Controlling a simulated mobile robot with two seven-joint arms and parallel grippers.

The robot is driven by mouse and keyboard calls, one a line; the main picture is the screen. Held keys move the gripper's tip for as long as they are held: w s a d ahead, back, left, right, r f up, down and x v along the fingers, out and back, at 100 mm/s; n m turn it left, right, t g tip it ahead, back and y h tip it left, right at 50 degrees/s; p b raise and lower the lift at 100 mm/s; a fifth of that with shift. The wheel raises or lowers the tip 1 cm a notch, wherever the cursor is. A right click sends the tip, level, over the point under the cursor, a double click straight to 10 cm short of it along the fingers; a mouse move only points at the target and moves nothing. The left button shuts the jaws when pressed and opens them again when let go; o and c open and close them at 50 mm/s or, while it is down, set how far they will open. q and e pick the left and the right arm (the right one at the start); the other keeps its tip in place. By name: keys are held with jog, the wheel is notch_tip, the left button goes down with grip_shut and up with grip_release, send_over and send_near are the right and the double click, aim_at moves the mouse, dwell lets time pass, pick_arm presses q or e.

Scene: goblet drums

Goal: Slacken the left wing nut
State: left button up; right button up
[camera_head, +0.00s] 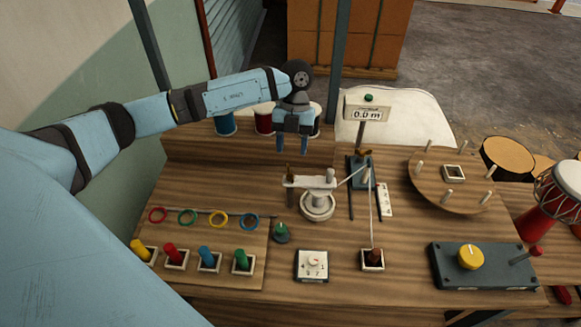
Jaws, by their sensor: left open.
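My left gripper (292,146) points down with its two fingers apart and nothing between them. It is above and behind the left end of a pale bar (308,182), apart from it. The bar sits on a round white base (317,206) in the middle of the bench. A small brown upright piece (290,172) stands at the bar's left end and looks like the left wing nut, though it is too small to be sure. A pale post (330,175) stands at the right end. A thin cord runs from there to a blue stand (361,174). My right gripper is not in view.
Thread spools (225,124) stand on the back shelf. Coloured pegs and rings fill a board (205,238) at left. A dial box (312,265), round peg disc (450,182) and yellow-knob box (482,270) surround the middle.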

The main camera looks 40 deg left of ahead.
aim_at(290, 175)
pick_arm(q)
jog(key=x, duration=0.6)
jog(key=shift+s+f, duration=0.1)
jog(key=shift+f, duration=0.3)
